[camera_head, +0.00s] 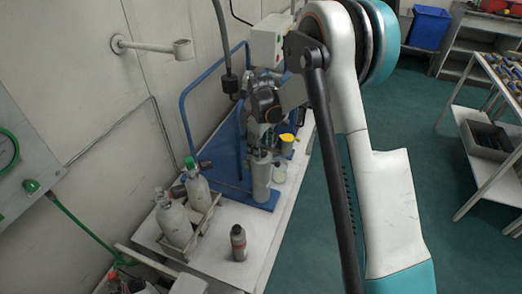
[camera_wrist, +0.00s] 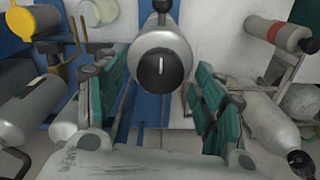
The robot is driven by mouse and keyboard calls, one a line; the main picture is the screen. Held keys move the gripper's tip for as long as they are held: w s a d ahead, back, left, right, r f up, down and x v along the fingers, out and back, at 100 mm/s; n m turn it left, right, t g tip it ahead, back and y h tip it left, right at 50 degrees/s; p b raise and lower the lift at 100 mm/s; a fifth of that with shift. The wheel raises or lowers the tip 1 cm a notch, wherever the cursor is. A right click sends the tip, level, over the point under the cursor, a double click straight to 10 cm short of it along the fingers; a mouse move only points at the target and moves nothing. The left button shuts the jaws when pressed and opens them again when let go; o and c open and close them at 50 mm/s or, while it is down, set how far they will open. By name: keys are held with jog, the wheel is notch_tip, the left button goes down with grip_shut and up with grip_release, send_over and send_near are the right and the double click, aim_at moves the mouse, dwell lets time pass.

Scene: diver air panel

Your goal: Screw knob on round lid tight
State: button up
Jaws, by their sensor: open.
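A light grey cylinder (camera_head: 261,180) stands upright on the blue base of the bench rig, below my gripper. In the wrist view, its pale round lid (camera_wrist: 150,40) faces the camera, with a black round knob (camera_wrist: 160,71) bearing a short white mark at its middle. My gripper (camera_wrist: 158,92) is open, its teal-padded fingers on either side of the knob and apart from it. In the head view, my gripper (camera_head: 262,125) is just above the cylinder, and the knob is hidden there. I cannot tell how tightly the knob sits.
Grey bottles (camera_head: 174,222) stand in a crate at the left. A small dark bottle (camera_head: 238,243) is at the front of the white bench. Blue tubing (camera_head: 186,110) rises behind the cylinder. A yellow-topped item (camera_head: 287,138) is close on its right. A wall bracket (camera_head: 150,46) juts out.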

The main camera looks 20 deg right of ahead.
jog(key=shift+f, duration=0.2)
jog(key=c, duration=1)
jog(key=shift+c, duration=0.2)
